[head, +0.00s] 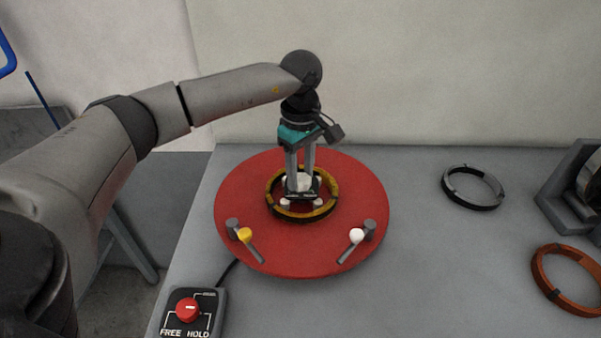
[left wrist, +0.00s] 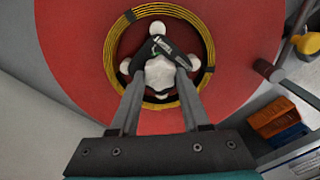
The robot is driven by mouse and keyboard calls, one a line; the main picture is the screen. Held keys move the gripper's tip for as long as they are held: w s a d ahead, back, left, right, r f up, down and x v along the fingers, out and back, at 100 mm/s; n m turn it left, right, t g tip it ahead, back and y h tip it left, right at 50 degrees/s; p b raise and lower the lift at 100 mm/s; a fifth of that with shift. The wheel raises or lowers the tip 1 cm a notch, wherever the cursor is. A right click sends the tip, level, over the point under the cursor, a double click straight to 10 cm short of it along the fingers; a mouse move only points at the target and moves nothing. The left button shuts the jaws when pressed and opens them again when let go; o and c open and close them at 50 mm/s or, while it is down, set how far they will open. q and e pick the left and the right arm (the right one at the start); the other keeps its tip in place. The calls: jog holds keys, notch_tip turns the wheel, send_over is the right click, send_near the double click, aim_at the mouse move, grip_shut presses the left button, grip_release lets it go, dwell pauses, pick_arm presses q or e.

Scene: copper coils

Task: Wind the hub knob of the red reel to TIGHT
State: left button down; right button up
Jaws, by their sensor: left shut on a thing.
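The red reel (head: 235,200) lies flat on the grey table, its round disc also filling much of the left wrist view (left wrist: 80,60). A yellow coil (head: 276,207) rests around the reel's middle; it also shows in the left wrist view (left wrist: 118,48). The pale hub knob (left wrist: 160,76) is at the centre of the coil. My left gripper (head: 304,188) points straight down over the hub, its two fingers shut on the knob. A dark label with a green mark shows at the knob's top; its wording is too small to read. My right gripper is not in view.
A control box (head: 191,312) with a red dial marked FREE and HOLD stands front left. A grey-black coil (head: 473,204) and an orange coil (head: 542,284) lie right.

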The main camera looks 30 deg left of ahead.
aim_at(301, 177)
pick_arm(q)
jog(key=shift+r+m, duration=0.1)
jog(key=shift+m, duration=0.4)
jog(key=shift+c, duration=1.9)
grip_release()
notch_tip(301, 177, up, 15)
jog(key=p, duration=0.1)
jog(key=shift+p, duration=0.3)
